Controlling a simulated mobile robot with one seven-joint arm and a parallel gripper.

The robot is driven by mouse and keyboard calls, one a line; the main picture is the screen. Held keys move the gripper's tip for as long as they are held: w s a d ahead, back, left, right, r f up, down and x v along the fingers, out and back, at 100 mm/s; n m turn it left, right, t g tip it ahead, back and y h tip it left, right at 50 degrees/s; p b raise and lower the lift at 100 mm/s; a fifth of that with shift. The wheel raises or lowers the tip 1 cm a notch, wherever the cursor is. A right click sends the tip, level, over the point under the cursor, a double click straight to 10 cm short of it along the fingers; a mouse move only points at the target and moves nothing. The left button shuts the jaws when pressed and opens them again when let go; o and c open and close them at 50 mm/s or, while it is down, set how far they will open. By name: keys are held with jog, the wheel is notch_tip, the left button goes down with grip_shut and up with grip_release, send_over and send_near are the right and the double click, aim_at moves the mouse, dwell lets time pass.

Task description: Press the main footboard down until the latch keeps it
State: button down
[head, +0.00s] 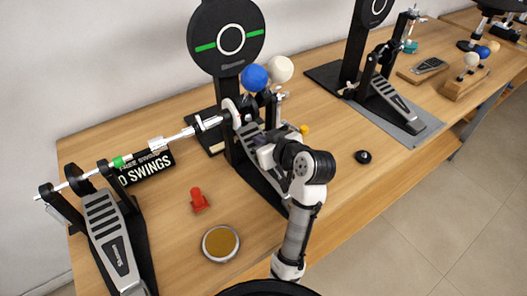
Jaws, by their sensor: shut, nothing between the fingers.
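The main footboard (250,131) is the ribbed silver plate of the middle pedal, below the round practice pad (226,38). It slopes toward the bench front, and its lower part is hidden behind my arm. My gripper (264,154) is shut and empty, over or against the middle of this footboard; I cannot tell whether it touches. The latch cannot be made out. A blue beater (254,77) and a cream beater (280,69) stand up in front of the pad.
A second pedal (108,234) at the left joins the main one by a silver drive shaft (183,135). A red piece (199,200), a round tin (220,243) and a black knob (363,157) lie on the wooden bench. Another pad and pedal (392,98) stand at the right.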

jog(key=shift+f, duration=0.1)
dwell(0.3)
jog(key=shift+f+b, duration=1.45)
jog(key=shift+f, duration=0.5)
notch_tip(320, 180, up, 4)
jog(key=p, duration=0.3)
jog(key=shift+p, duration=0.3)
jog(key=shift+f, duration=0.1)
jog(key=s+d, duration=0.2)
jog(key=s, duration=0.1)
jog(key=s+d, duration=0.2)
jog(key=s, duration=0.1)
jog(key=s+d, duration=0.3)
jog(key=shift+s+p, duration=0.35)
